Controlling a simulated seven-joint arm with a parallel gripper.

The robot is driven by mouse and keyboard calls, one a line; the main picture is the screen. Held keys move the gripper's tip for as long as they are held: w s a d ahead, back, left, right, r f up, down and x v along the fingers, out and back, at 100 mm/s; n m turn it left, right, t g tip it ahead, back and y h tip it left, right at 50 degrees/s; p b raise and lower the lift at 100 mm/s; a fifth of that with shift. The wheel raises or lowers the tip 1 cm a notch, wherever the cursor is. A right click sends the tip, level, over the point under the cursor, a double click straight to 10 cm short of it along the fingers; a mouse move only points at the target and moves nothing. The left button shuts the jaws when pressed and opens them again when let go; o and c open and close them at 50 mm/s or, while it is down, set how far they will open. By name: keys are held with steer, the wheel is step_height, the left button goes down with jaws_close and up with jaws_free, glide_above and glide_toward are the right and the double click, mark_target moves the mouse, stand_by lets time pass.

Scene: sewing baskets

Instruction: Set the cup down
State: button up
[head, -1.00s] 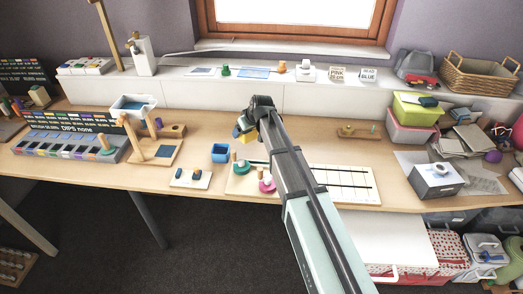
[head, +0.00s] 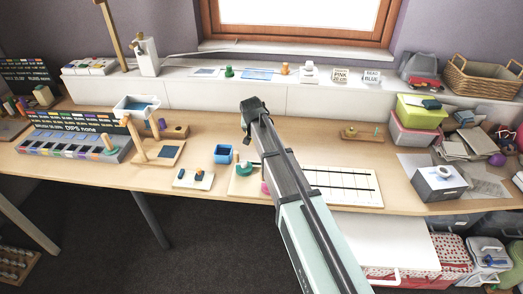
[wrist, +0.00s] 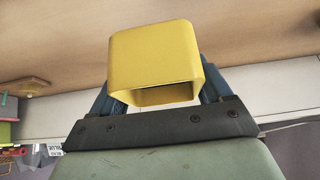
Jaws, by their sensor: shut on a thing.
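The yellow square cup (wrist: 153,55) fills the middle of the wrist view, held between the two dark blue fingers of my gripper (wrist: 157,92). Its open end faces the bottom of that picture. In the head view my gripper (head: 247,122) is over the back middle of the bench, and the cup is hidden behind it. I cannot tell from there how high the cup is. A blue square cup (head: 222,154) stands on the bench, apart from my gripper and nearer the front.
A pegged board (head: 240,185) with green and pink pieces lies beside my arm. A white basin (head: 135,110) stands farther left. The bench (head: 210,130) has bare wood behind the blue cup.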

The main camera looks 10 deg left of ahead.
steer(key=shift+f, duration=4.8)
steer(key=o, duration=1)
steer(key=shift+f, duration=0.15)
steer(key=v, duration=1.2)
